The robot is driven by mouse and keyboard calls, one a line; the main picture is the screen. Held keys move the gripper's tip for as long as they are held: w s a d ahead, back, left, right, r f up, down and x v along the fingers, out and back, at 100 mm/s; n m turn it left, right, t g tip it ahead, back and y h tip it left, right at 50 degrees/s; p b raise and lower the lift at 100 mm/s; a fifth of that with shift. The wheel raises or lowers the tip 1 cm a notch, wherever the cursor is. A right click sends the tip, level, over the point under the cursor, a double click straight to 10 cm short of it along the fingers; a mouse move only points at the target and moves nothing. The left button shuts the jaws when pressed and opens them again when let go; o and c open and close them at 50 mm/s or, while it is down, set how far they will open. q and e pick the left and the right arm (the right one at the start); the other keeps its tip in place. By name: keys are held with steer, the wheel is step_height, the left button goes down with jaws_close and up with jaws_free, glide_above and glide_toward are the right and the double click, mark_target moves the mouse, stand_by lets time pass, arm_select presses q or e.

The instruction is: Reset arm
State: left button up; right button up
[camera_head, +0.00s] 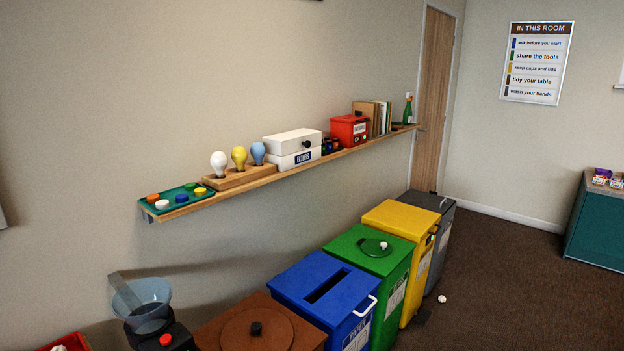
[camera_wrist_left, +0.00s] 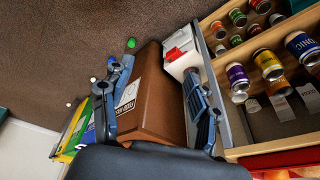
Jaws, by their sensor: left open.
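My left gripper (camera_wrist_left: 158,72) shows in the left wrist view with its two blue-grey fingers spread wide and nothing held between them. A brown bin with a white label (camera_wrist_left: 150,105) shows beyond and between the fingers. A white item with a red part (camera_wrist_left: 180,58) lies behind it, near the right finger. Neither gripper shows in the head view, and my right gripper is in neither view.
In the head view, blue (camera_head: 312,278), green (camera_head: 352,240) and yellow (camera_head: 398,216) bins line the wall beside the brown bin (camera_head: 215,328). A wall shelf (camera_head: 225,196) hangs above. Open carpet (camera_head: 530,285) lies right. The wrist view shows wooden racks of cans (camera_wrist_left: 240,50) at right.

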arm_select(q)
step_height(320, 180, down, 12)
steer(key=s, duration=0.2)
steer(key=s+a+f+g, duration=0.2)
steer(key=s+a+f, duration=0.1)
steer(key=s+f, duration=1.5)
steer(key=shift+a+f, duration=0.15)
steer(key=shift+f, duration=0.45)
